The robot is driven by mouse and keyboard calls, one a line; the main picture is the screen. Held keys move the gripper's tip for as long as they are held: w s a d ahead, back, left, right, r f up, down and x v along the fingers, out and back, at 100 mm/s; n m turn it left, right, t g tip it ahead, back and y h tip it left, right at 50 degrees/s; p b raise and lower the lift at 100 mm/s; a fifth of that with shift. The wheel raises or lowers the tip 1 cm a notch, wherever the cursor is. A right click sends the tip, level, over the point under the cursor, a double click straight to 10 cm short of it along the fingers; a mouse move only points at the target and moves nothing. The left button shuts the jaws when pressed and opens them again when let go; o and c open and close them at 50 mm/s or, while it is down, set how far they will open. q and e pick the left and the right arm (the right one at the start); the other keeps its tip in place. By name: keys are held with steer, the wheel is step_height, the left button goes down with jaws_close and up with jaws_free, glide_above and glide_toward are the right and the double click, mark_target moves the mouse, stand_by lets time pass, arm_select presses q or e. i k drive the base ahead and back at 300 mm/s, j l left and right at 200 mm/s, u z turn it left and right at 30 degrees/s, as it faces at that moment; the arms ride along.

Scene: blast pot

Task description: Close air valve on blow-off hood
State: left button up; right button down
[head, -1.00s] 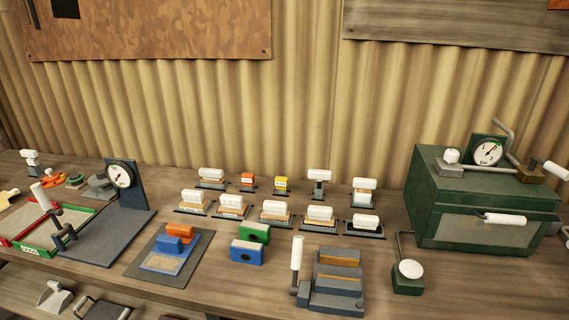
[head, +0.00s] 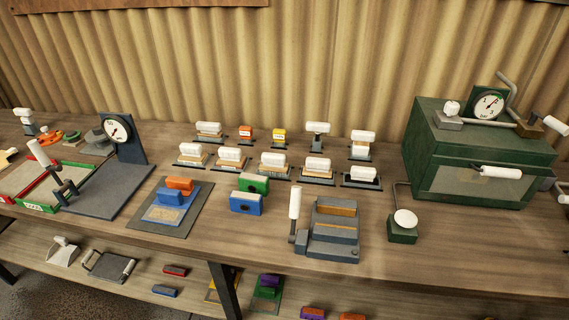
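The blow-off hood (head: 478,150) is a dark green box at the right end of the bench, with a window in its sloped front. On its top right sits a brass-brown valve block (head: 531,126) with a grey pipe bending up behind it. A lever with a white grip (head: 553,125) sticks out from the block to the right. A round pressure gauge (head: 489,106) stands on top, its fine reading too small to tell. A white knob (head: 452,107) on a grey base sits left of the gauge. Neither gripper is in view.
A white-handled bar (head: 499,171) crosses the hood front. A green pedal-like block with a white round pad (head: 405,219) stands left of the hood. A grey lever block (head: 333,231), several white-handled stamps (head: 273,160) and a gauge stand (head: 119,130) fill the bench. A lower shelf holds small blocks.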

mark_target(560, 127)
steer(key=z, duration=1.55)
